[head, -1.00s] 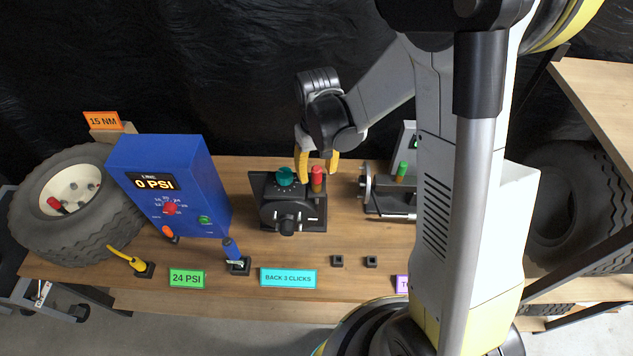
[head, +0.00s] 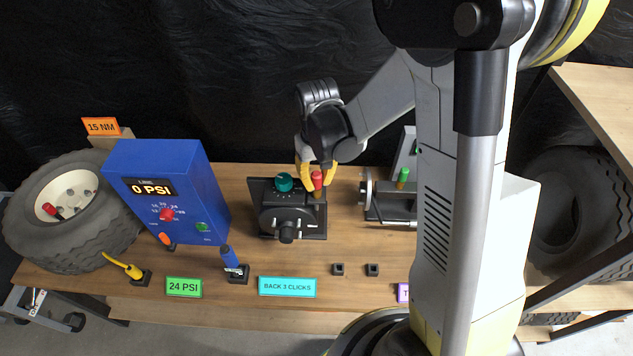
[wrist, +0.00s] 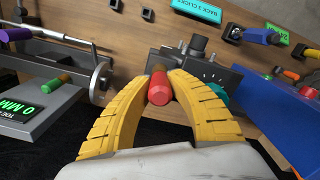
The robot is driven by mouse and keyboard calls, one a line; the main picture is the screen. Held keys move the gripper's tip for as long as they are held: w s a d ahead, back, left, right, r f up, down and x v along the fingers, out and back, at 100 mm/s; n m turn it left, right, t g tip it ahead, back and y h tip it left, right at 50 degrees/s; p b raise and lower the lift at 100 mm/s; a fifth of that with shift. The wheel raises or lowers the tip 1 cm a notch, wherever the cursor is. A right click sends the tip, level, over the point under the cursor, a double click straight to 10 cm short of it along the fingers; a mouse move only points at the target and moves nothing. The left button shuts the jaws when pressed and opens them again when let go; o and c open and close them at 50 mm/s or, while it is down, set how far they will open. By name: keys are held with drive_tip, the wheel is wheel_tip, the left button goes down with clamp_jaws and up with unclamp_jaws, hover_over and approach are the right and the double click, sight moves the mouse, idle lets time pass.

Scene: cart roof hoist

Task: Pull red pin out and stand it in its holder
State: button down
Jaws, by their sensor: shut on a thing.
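The red pin (head: 317,180) stands upright at the right side of the black device with the teal knob (head: 284,182). My gripper (head: 317,184) is above the device with its yellow fingers around the pin's red head, shut on it. In the wrist view the red pin (wrist: 159,88) lies between the two yellow fingertips (wrist: 160,84). The pin's lower end is hidden from the wrist view by its head. Two small black square holders (head: 337,269) and (head: 372,269) sit near the front edge of the bench; I cannot tell which one is the red pin's.
A silver and black fixture with a green pin (head: 403,176) stands right of the device. A blue box (head: 168,190) reading 0 PSI and a wheel (head: 68,205) are at left. A cyan sign (head: 287,286) lies at the front. The bench between device and holders is clear.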

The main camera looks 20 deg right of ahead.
sight(317, 173)
drive_tip(key=shift+r, duration=0.1)
drive_tip(key=shift+r+p, duration=1.85)
drive_tip(key=shift+r, duration=0.85)
